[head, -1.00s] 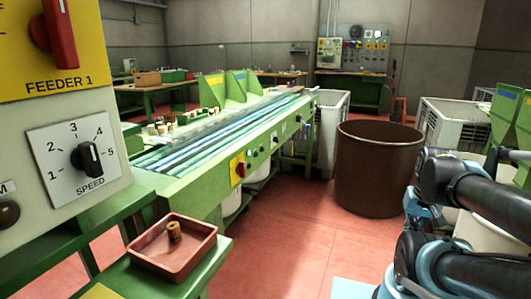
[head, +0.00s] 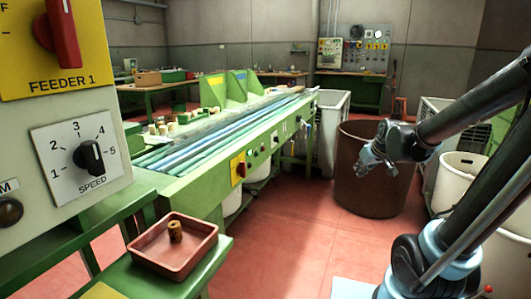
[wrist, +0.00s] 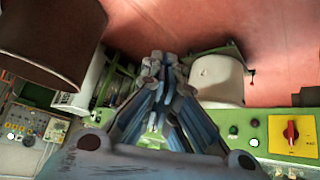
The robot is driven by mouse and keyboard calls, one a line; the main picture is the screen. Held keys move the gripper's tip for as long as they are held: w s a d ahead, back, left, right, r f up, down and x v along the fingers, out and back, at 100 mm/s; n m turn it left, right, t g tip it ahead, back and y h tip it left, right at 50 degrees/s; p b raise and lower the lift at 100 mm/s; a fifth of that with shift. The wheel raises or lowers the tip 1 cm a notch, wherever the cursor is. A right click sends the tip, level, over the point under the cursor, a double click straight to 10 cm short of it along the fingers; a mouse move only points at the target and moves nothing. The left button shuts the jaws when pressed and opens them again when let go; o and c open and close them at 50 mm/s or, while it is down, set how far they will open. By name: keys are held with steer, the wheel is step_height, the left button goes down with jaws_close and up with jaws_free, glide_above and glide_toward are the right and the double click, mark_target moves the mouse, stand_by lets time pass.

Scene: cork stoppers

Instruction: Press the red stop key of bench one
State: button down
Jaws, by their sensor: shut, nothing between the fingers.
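The green bench (head: 190,183) runs along the middle of the head view. Its front side carries a yellow plate with a red rotary switch (head: 240,170) and several small round buttons (head: 262,150). The wrist view shows the red switch on its yellow plate (wrist: 291,132) at the right. Beside it are a green button (wrist: 233,130) and a small dark button (wrist: 255,123); I cannot tell which one is the stop key. My gripper (head: 367,163) is shut and empty, right of the bench and apart from it. Its fingers also show in the wrist view (wrist: 160,62).
A brown drum (head: 372,195) stands behind my gripper. A feeder panel (head: 70,120) and a red tray (head: 172,262) with a cork (head: 175,231) are at the left. The red floor (head: 290,230) between bench and drum is clear.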

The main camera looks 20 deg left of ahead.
mark_target(264, 149)
steer(key=w+a+n+t+y, duration=0.2)
steer(key=w+a+n+y, duration=0.15)
steer(key=w+a, duration=1.05)
steer(key=w+a+f+n+t+y, duration=0.1)
steer(key=a+f+n, duration=0.1)
steer(key=a, duration=0.6)
steer(key=w+a+f+n+t+y, duration=0.1)
steer(key=a+f+y, duration=0.1)
steer(key=a, duration=0.7)
steer(key=shift+w+a+f+n, duration=0.15)
steer(key=shift+w+f+n, duration=0.15)
steer(key=shift+f, duration=0.4)
steer(key=a, duration=0.8)
steer(key=shift+w+a, duration=0.3)
steer(key=shift+a, duration=0.05)
steer(key=shift+a, duration=0.1)
steer(key=shift+a, duration=0.4)
